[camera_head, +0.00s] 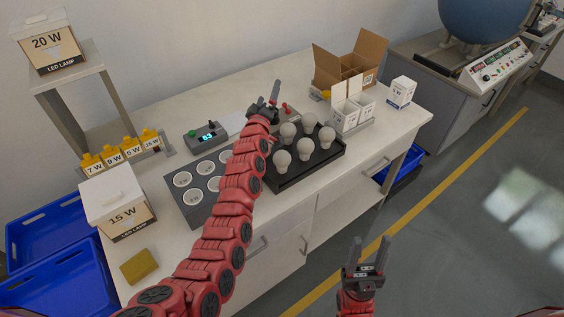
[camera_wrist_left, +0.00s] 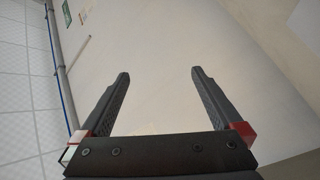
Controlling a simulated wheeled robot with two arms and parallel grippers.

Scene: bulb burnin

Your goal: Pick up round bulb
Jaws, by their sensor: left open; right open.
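Several white round bulbs, one of them this round bulb (camera_head: 282,160), stand in a black tray (camera_head: 332,160) on the bench in the head view. My left gripper (camera_head: 273,95) is open and empty above the bench, behind the bulbs, with its fingers pointing up. In the left wrist view the left gripper's two fingers (camera_wrist_left: 158,85) are spread with nothing between them, facing the wall and ceiling. My right gripper (camera_head: 369,252) is open and empty, low in front of the bench over the floor. My left arm may hide part of the tray's left side.
A grey socket panel (camera_head: 174,189) stands left of my left arm, with a small display box (camera_head: 208,134) behind it. White boxes (camera_head: 346,118) and an open cardboard box (camera_head: 364,60) stand at the back right. A 15 W box (camera_head: 113,196) stands on the left.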

